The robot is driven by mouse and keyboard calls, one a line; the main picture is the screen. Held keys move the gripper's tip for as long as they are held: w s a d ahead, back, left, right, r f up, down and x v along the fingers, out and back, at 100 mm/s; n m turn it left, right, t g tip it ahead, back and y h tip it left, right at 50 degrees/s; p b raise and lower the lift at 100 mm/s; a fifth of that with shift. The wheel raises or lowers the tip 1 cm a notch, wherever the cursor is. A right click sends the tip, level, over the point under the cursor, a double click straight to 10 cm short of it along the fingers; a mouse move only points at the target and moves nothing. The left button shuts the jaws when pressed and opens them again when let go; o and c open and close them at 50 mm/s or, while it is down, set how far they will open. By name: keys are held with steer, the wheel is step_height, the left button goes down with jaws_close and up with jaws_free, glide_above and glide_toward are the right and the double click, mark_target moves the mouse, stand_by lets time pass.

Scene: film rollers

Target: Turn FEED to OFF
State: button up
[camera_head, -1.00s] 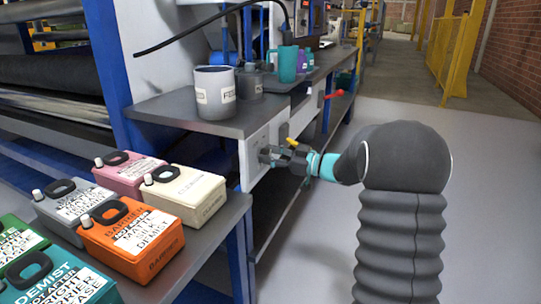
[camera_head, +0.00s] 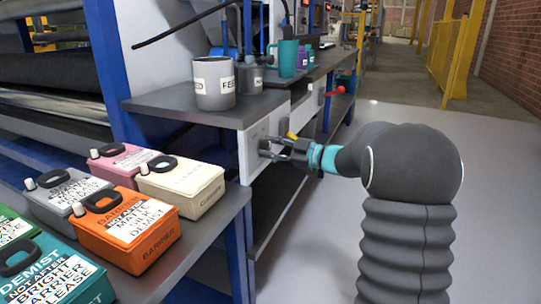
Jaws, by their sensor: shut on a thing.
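A white control panel (camera_head: 248,152) is set on the front of the grey bench. A small dark knob (camera_head: 264,146) sticks out of it; any lettering there is too small to read. My gripper (camera_head: 273,149) is at the panel, its fingers closed around the knob, partly hiding it. A yellow piece (camera_head: 292,136) shows just above the gripper.
Several labelled canisters, such as the orange one (camera_head: 127,232), stand on a low table at left. A red handle (camera_head: 335,91) sticks out farther along the bench. A teal mug (camera_head: 287,58) stands behind. The floor at right is clear.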

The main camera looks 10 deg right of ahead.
steer(key=n+b, duration=0.3)
steer(key=n, duration=0.1)
steer(key=shift+f+b, duration=0.2)
steer(key=shift+b, duration=0.15)
steer(key=shift+r+n+b, duration=0.1)
steer(key=shift+n+b, duration=0.5)
steer(key=shift+n, duration=0.8)
steer(key=o, duration=1.1)
steer(key=shift+o, duration=0.2)
steer(key=v, duration=1.2)
